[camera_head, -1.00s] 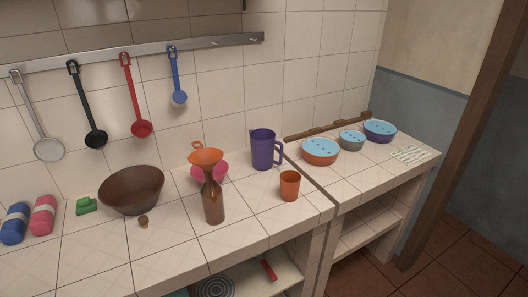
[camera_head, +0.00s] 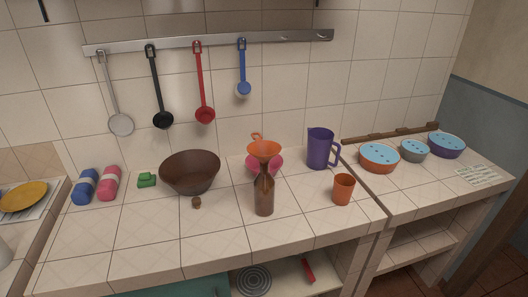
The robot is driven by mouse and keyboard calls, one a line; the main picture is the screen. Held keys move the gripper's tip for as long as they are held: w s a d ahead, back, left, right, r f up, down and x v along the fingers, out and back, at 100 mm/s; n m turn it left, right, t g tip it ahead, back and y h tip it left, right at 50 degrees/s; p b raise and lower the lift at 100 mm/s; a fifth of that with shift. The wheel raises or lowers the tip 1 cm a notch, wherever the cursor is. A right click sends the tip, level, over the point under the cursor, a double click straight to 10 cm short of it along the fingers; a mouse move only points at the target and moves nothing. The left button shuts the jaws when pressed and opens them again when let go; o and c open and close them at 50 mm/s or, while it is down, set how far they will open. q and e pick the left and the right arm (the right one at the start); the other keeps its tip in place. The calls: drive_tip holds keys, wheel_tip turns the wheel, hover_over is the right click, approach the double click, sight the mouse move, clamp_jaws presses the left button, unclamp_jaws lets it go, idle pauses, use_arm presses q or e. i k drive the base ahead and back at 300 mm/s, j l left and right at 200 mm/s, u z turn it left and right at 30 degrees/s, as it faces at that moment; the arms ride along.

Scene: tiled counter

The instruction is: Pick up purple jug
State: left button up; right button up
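The purple jug (camera_head: 320,149) stands upright on the tiled counter (camera_head: 130,232), near the wall and right of the middle of the head view. Its handle is on its right side. An orange cup (camera_head: 343,189) stands in front of it and slightly to the right. Neither of my grippers is in view.
A brown bowl (camera_head: 190,173) and a pink bowl (camera_head: 276,168) are left of the jug. Covered bowls (camera_head: 379,158) stand on the right counter section. Ladles (camera_head: 204,112) hang from a wall rail (camera_head: 210,43). The front left counter is clear.

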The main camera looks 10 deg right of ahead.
sight(323, 152)
drive_tip(key=i+l, duration=0.3)
drive_tip(key=l, duration=0.2)
drive_tip(key=i+l+z, duration=0.1)
drive_tip(key=i+l, duration=0.2)
drive_tip(key=l, duration=0.15)
